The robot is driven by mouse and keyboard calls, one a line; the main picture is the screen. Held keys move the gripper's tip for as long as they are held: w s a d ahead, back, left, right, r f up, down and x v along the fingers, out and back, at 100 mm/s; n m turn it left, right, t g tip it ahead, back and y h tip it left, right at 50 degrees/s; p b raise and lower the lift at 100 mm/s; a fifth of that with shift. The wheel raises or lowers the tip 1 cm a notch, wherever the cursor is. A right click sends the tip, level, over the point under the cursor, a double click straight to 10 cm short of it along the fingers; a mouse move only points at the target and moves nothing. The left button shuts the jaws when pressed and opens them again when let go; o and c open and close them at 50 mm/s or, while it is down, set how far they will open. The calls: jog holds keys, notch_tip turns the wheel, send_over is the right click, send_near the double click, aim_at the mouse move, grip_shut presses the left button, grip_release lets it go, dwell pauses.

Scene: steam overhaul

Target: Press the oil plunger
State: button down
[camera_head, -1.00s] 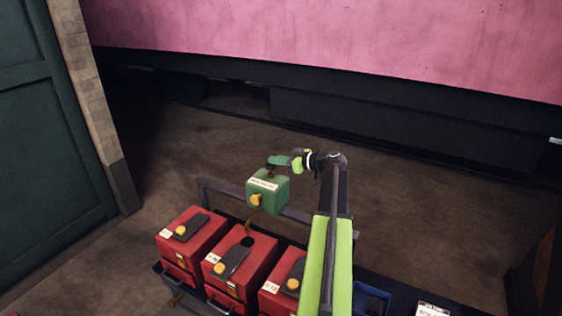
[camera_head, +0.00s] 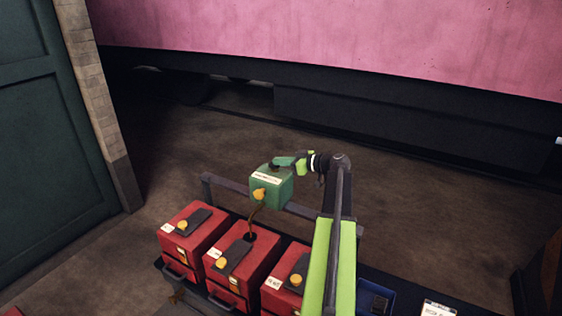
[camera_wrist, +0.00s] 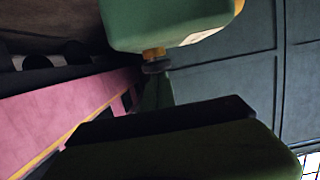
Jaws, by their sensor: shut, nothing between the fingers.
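A green oil box (camera_head: 271,188) with a white label and a yellow knob on its front stands above the red boxes. A dark cap, the plunger (camera_head: 274,167), is on its top. A thin brown spout or stream runs from the box down to the middle red box; I cannot tell which. My gripper (camera_head: 283,161) is shut and empty, its tip at the plunger. In the wrist view the plunger's dark cap (camera_wrist: 156,67) on a short brass stem meets my fingertip (camera_wrist: 154,92); whether they press together is unclear. The green box (camera_wrist: 165,22) fills the top there.
Red boxes with dark lids and yellow knobs (camera_head: 193,228) stand in a row on a dark cart below. A grey rail (camera_head: 225,192) runs behind them. A blue tray (camera_head: 376,298) is at the right. A green door (camera_head: 45,150) and a pink-and-black vehicle side (camera_head: 330,40) bound the floor.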

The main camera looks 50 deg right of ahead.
jog(key=shift+a+f, duration=0.1)
jog(key=shift+f, duration=0.05)
jog(key=shift+r+p, duration=0.35)
jog(key=shift+p, duration=0.05)
jog(key=s+d+r+p, duration=0.2)
jog(key=s+r+p, duration=0.3)
jog(key=s, duration=0.4)
jog(key=shift+s+d+r+p, duration=0.25)
jog(key=shift+r+p, duration=0.15)
jog(key=shift+r, duration=0.1)
dwell(0.4)
